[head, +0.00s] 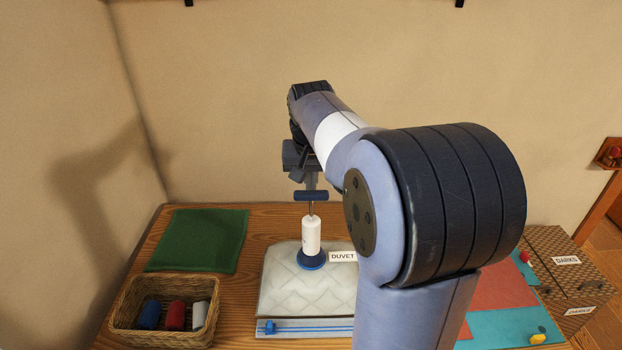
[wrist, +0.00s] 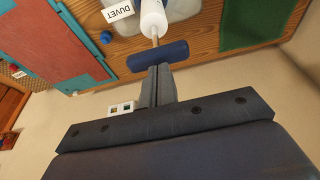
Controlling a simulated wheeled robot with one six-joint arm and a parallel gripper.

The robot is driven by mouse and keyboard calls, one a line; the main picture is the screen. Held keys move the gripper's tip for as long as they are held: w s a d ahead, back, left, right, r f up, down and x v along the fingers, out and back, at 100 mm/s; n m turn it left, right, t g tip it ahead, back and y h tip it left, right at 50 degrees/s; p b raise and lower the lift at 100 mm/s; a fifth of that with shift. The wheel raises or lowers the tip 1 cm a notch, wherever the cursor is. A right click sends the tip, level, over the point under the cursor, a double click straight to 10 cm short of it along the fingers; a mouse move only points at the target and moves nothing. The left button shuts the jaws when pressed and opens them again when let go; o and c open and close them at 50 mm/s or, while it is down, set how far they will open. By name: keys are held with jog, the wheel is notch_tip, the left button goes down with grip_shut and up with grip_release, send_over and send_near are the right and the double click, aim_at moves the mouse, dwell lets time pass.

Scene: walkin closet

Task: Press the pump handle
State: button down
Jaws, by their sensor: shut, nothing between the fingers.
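The pump has a white barrel (head: 310,235) with a blue base, standing upright on a pale quilted duvet bag (head: 285,285). A thin metal rod rises from the barrel to a blue T-shaped pump handle (head: 311,195), which is raised clear of the barrel. In the wrist view the handle (wrist: 158,56) lies crosswise just beyond my fingertips. My gripper (wrist: 160,70) is shut and empty. In the head view my gripper (head: 311,182) points down directly above the handle. I cannot tell whether the fingertips touch it.
A wicker basket (head: 122,331) with blue, red and white rolls and a green cloth (head: 200,240) are at left on the wooden table. A DUVET label (head: 342,256) is beside the pump. A teal and red bag (head: 503,285) and a patterned box (head: 548,250) are at right.

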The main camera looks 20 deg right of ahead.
aim_at(311, 195)
jog(key=shift+f, duration=0.2)
notch_tip(311, 195, down, 7)
jog(key=b, duration=0.4)
jog(key=shift+r, duration=0.2)
jog(key=shift+r+p, duration=0.35)
jog(key=shift+r, duration=0.15)
notch_tip(311, 195, up, 3)
jog(key=p, duration=0.3)
jog(key=shift+r, duration=0.2)
jog(key=b+v, duration=0.1)
jog(key=v, duration=0.8)
jog(key=shift+r+b, duration=0.35)
